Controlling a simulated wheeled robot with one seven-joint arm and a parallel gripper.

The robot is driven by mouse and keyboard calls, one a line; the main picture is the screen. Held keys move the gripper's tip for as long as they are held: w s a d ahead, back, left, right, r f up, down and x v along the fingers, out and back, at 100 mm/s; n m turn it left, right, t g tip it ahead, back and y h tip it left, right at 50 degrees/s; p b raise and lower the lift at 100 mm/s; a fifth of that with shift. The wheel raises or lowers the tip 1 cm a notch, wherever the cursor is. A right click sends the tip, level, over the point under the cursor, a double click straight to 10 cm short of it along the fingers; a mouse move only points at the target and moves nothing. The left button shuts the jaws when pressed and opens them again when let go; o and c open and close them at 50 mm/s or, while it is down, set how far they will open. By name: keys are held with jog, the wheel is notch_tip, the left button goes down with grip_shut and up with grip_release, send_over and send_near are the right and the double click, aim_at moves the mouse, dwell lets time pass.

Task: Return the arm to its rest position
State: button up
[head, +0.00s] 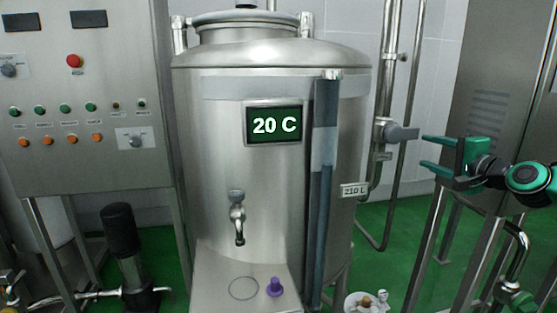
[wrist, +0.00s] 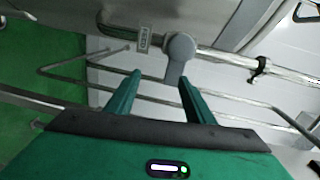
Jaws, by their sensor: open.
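My gripper (head: 425,151) is at the right in the head view, its green fingers pointing left. The fingers are apart and nothing is between them; both also show in the wrist view (wrist: 160,77). A grey valve handle (head: 403,133) on the pipe right of the tank appears just left of the upper fingertip. In the wrist view the handle (wrist: 178,55) appears just beyond the fingertips, closer to the right one. I cannot tell the exact gap. Part of my arm runs off the right edge of the head view.
A steel tank (head: 210,150) reads 20 C, with a tap (head: 238,218) above a shelf bearing a purple object (head: 275,287). A control panel (head: 90,140) stands left. Vertical pipes (head: 390,60) and a steel cabinet (head: 495,90) stand near my gripper. Small items lie on a white dish (head: 352,301).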

jog(key=s+a+f+n+g, duration=0.3)
jog(key=s+f+g, duration=0.15)
jog(key=f, duration=0.25)
jog(key=s+a+f+n+g, duration=0.3)
jog(key=s+f, duration=0.3)
jog(key=s+f+n+g+h, duration=0.1)
jog(key=s+f+g, duration=0.2)
jog(key=s, duration=1)
jog(key=s+a+f+n+g, duration=0.1)
jog(key=s+f+g, duration=0.3)
jog(key=s, duration=0.9)
jog(key=shift+n+g+h, duration=0.4)
jog(key=shift+n+g, duration=0.3)
jog(key=shift+g, duration=0.45)
jog(key=shift+f, duration=0.1)
